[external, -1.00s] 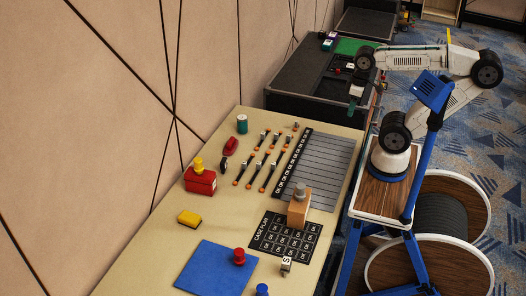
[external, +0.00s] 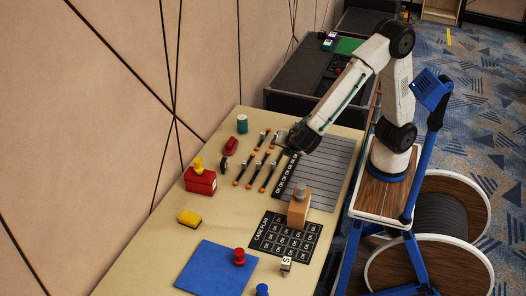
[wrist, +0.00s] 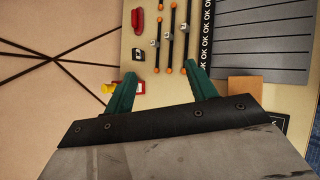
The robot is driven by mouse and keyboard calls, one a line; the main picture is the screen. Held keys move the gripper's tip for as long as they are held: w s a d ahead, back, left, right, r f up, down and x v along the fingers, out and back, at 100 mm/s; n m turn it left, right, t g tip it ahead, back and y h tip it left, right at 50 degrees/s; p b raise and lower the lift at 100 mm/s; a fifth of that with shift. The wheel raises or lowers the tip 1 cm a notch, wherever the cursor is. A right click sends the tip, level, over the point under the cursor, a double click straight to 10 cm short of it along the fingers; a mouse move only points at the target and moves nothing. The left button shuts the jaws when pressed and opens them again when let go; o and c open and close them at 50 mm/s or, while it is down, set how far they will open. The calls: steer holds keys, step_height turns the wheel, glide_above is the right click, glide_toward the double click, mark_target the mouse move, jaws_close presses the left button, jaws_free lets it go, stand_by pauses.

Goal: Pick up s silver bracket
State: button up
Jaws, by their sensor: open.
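Several small silver brackets sit on dark bars with orange ends on the tan table; one silver bracket (wrist: 183,27) shows in the wrist view, and another silver bracket (wrist: 154,43) sits on the bar to its left. In the external view the bars (external: 253,167) lie left of the lined board. My gripper (wrist: 161,74) is open and empty, its two green fingers apart on either side of the bars' near ends. In the external view my gripper (external: 284,141) is over the far end of the bars and hides part of them.
A red handle (external: 231,146), a teal cylinder (external: 242,124) and a red box (external: 200,181) stand left of the bars. The lined grey board (external: 322,180) lies right.

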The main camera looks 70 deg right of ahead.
steer(key=s+a+f+n+t+y, duration=0.1)
steer(key=a+f+n+t, duration=0.15)
steer(key=a, duration=0.45)
steer(key=s+a+f+n+t+y, duration=0.1)
steer(key=a+f+n, duration=0.2)
steer(key=a, duration=0.3)
steer(key=n+t+y, duration=0.3)
steer(key=n+y, duration=0.3)
steer(key=n, duration=0.6)
glide_toward(286, 267)
steer(key=w, duration=0.1)
steer(key=w+d, duration=0.1)
steer(key=w, duration=0.1)
steer(key=w+f, duration=0.1)
steer(key=shift+w+d, duration=0.15)
steer(key=shift+d, duration=0.1)
steer(key=shift+d+f+t, duration=0.1)
steer(key=shift+f+t, duration=0.05)
steer(key=shift+t, duration=0.1)
steer(key=shift+x, duration=1.15)
steer(key=x, duration=0.5)
steer(key=shift+a+f, duration=0.1)
steer(key=shift+a, duration=0.15)
steer(key=c, duration=1.2)
